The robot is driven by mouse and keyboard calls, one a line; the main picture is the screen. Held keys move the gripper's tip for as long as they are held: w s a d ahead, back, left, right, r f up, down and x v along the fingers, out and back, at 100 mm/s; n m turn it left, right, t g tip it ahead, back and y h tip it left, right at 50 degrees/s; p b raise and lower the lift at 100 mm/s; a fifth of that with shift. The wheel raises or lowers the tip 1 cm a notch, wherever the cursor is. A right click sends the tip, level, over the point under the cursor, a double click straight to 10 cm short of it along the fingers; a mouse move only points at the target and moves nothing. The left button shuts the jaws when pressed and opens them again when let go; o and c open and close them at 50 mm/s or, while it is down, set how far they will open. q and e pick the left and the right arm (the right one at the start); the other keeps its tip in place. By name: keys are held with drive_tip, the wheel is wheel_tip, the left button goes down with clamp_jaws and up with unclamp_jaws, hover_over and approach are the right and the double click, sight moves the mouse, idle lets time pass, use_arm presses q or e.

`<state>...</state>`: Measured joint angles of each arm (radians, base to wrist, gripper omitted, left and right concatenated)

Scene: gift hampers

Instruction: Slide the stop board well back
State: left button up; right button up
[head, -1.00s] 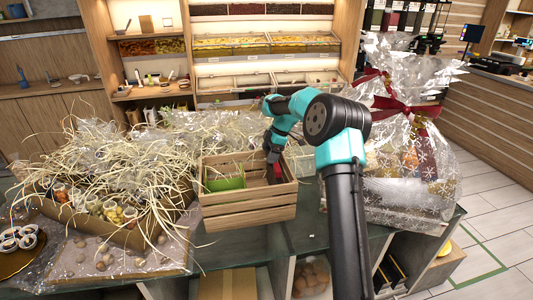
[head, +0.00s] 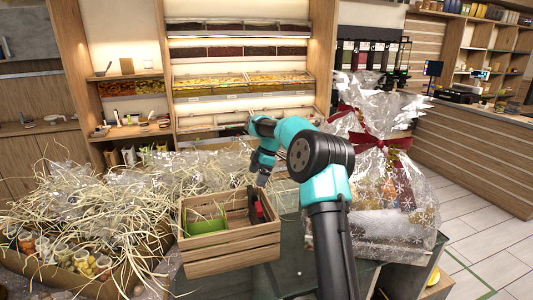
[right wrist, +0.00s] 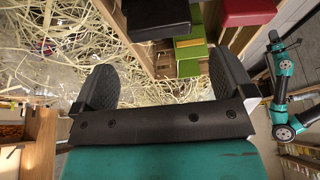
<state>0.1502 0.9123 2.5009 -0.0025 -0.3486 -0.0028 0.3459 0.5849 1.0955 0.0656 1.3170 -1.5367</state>
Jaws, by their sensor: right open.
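A slatted wooden crate (head: 232,250) stands on the counter. It holds a green box (head: 205,222) at its left, and a dark brown upright piece (head: 252,205) beside a red item (head: 261,211) at its right. I cannot tell for sure which piece is the stop board. My right gripper (head: 263,178) is just above the crate's far right side. In the right wrist view, its two black fingers (right wrist: 165,85) are apart with nothing between them. That view shows a dark brown box (right wrist: 157,18), a red box (right wrist: 246,12) and green boxes (right wrist: 190,60). My left gripper's fingers are not distinct there.
Pale straw and clear wrap (head: 90,215) cover the counter left of the crate. A wrapped hamper with a red ribbon (head: 385,200) stands to the right, behind my right arm. Shelves with food trays (head: 240,80) line the back. Some counter in front of the crate is bare.

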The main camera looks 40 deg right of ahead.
drive_tip(key=v, duration=1)
